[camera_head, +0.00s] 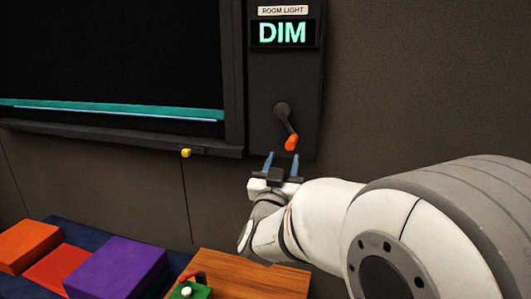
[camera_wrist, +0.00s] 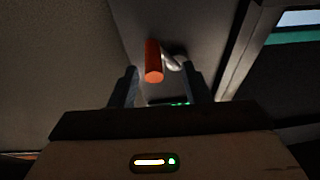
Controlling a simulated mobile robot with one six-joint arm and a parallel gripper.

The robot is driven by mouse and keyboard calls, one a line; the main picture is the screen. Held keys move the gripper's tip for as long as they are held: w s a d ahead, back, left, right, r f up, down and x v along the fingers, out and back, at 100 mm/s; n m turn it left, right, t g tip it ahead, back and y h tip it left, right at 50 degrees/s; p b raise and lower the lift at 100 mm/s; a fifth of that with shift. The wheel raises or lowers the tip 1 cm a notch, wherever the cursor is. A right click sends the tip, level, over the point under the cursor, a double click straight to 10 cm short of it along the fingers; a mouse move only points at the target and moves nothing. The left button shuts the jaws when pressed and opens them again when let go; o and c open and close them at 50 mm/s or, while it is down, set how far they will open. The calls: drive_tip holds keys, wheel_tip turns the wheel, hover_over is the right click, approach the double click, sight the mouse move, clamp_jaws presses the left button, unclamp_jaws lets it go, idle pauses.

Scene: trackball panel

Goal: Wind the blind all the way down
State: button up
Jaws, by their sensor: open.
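The dark blind (camera_head: 115,50) covers most of the window at the left in the head view. Its teal bottom bar (camera_head: 120,109) sits low in the frame, with a thin pale strip under it. The crank (camera_head: 284,116) is on the dark wall panel, its arm pointing down and slightly right. Its orange handle (camera_head: 291,143) is at the lower end. My gripper (camera_head: 283,157) is open and empty just below the handle, fingers pointing up at it. In the wrist view the orange handle (camera_wrist: 153,62) shows beyond and between the two fingertips, apart from them.
A display (camera_head: 283,33) reading DIM is above the crank. A sill (camera_head: 120,138) runs under the window, with a small yellow knob (camera_head: 186,153). Orange, red and purple blocks (camera_head: 118,266) and a wooden board (camera_head: 250,275) lie below. The wall right of the panel is bare.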

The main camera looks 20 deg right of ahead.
sight(294, 133)
drive_tip(key=shift+m+h, duration=0.3)
drive_tip(key=shift+h, duration=0.4)
drive_tip(key=x, duration=0.7)
drive_tip(key=shift+d+r, duration=0.2)
drive_tip(key=shift+d, duration=0.2)
drive_tip(key=shift+c, duration=0.5)
clamp_jaws()
